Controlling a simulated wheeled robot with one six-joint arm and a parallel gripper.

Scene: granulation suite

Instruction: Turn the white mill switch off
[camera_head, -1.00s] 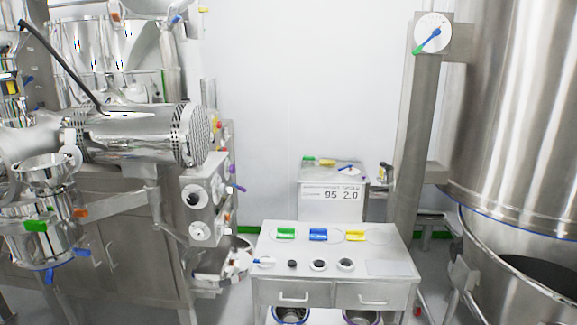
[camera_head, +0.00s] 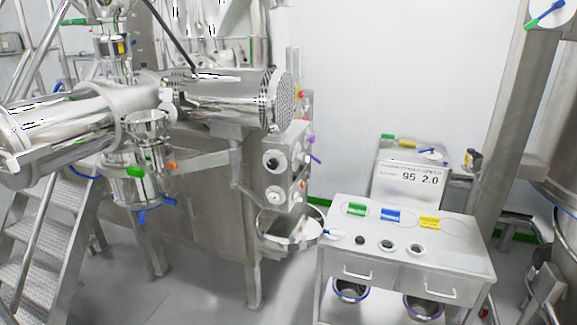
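A steel machine with a horizontal drum (camera_head: 225,100) and a perforated end stands left of centre. Its control panel (camera_head: 287,170) is on the right end of its steel body. My gripper is not in view.
A steel drawer table (camera_head: 345,235) with green, blue and yellow items stands right of the panel. A round pan (camera_head: 290,228) sits below the panel. Steps (camera_head: 50,230) stand at the left and a large vessel (camera_head: 560,160) at the right. Grey floor (camera_head: 205,285) is clear in front.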

